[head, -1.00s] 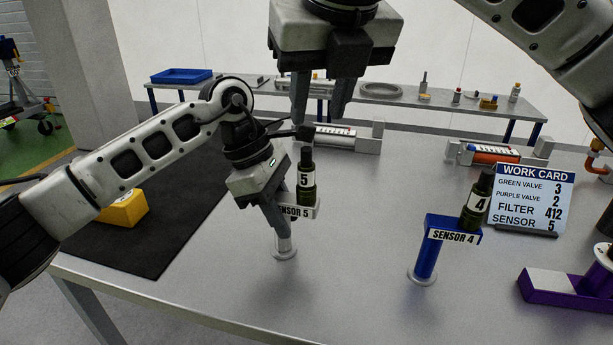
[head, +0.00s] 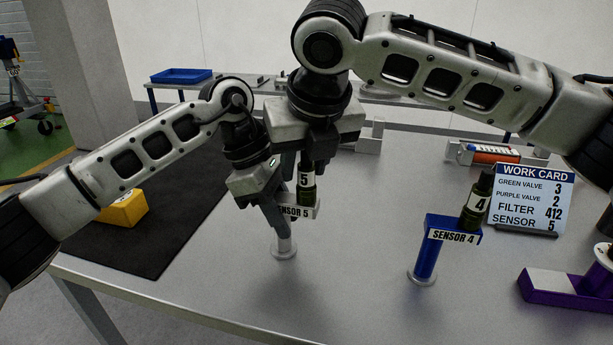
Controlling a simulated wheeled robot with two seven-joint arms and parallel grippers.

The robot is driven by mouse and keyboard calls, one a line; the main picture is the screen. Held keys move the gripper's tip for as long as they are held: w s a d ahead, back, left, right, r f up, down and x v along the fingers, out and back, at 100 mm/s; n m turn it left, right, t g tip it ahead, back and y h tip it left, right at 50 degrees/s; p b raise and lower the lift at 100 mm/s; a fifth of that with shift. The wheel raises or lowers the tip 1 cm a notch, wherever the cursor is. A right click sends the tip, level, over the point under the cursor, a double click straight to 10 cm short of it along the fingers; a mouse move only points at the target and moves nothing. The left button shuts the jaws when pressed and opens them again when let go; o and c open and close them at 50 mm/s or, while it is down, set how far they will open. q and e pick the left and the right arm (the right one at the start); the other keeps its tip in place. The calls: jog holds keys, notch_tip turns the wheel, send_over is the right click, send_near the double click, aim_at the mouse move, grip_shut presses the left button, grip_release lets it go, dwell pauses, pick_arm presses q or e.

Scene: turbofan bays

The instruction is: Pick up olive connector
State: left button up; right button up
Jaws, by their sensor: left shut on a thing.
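My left gripper (head: 279,218) is shut on this stand, low beside the label plate. My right gripper (head: 306,168) points down from above, its fingers at either side of the connector's upper part. The connector's top is hidden, and I cannot tell whether the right fingers touch it. A second olive connector labelled 4 (head: 476,203) leans in the blue stand marked SENSOR 4 (head: 428,255).
The work card (head: 533,199) lists SENSOR 5. A purple fixture (head: 560,289) is at the right edge. A yellow block (head: 124,210) lies on the black mat (head: 165,240). The table front between the two stands is clear. A blue tray (head: 181,76) is on the rear bench.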

grip_shut()
jog(key=shift+r, duration=0.1)
pick_arm(q)
jog(key=o, duration=1.2)
jog(key=shift+c, duration=0.2)
pick_arm(e)
jog(key=s+a+r, duration=0.4)
jog(key=s+r, duration=0.4)
jog(key=s, duration=0.5)
jog(key=shift+s+a, duration=0.15)
